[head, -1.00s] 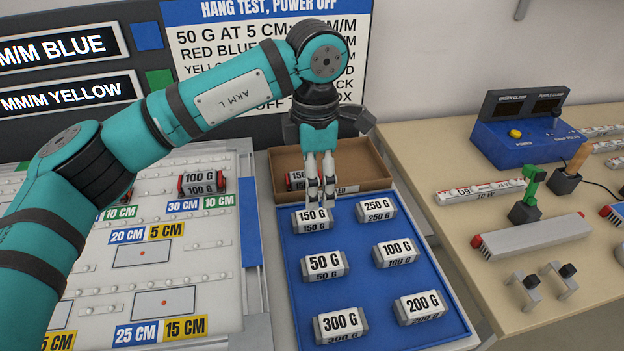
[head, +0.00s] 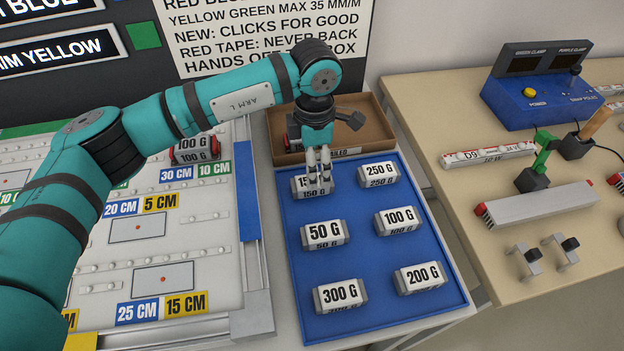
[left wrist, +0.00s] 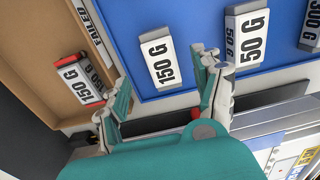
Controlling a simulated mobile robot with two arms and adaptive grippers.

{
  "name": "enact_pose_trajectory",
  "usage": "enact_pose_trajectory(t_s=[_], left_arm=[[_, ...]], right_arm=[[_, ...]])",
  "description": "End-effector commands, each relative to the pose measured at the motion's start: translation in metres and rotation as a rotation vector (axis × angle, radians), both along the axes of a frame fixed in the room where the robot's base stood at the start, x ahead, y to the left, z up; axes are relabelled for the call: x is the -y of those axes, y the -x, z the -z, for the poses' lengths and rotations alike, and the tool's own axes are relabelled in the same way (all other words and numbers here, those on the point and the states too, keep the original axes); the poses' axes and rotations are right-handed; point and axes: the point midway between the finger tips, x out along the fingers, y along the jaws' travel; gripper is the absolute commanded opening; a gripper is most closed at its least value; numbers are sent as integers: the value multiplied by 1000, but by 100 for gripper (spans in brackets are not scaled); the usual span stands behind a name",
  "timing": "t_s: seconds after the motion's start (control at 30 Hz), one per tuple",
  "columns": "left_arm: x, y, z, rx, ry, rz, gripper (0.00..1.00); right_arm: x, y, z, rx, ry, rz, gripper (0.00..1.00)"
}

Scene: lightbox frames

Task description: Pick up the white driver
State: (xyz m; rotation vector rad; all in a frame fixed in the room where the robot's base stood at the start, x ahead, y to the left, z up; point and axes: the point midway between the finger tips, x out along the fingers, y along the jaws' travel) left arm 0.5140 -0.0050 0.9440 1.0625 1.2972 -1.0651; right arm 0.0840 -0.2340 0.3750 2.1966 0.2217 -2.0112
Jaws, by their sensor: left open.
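A white bar with red ends and a D9 label (head: 488,153), seemingly the white driver, lies on the beige table at the right. My left gripper (head: 318,186) is far to its left, over the blue tray (head: 350,247). It is open and points down at the 150 G block (head: 301,186), partly covering it. In the left wrist view the gripper (left wrist: 163,75) has its fingers apart, with the 150 G block (left wrist: 158,62) showing beyond and between them. I cannot tell whether they touch it. My right gripper is not in view.
The tray holds several weight blocks, such as the 50 G block (head: 324,233). A brown box (head: 372,118) stands behind it. A blue clamp console (head: 540,85), a green tool (head: 543,155) and a pale red-ended bar (head: 540,205) are on the beige table.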

Motion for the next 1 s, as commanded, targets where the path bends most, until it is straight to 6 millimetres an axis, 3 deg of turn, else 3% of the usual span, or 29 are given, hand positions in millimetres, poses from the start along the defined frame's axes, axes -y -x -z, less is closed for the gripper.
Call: enact_pose_trajectory(t_s=[0.23, 0.5, 0.8, 1.0], left_arm=[[-2, 2, 17, -3, 0, -1, 67], [-4, 3, 54, -2, -1, -1, 67], [-4, 3, 60, 1, 1, 0, 67], [-4, 3, 60, 1, 1, 0, 41]], right_arm=[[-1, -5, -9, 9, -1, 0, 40], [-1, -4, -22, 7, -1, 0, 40], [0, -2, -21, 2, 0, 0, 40], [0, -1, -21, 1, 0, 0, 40]])
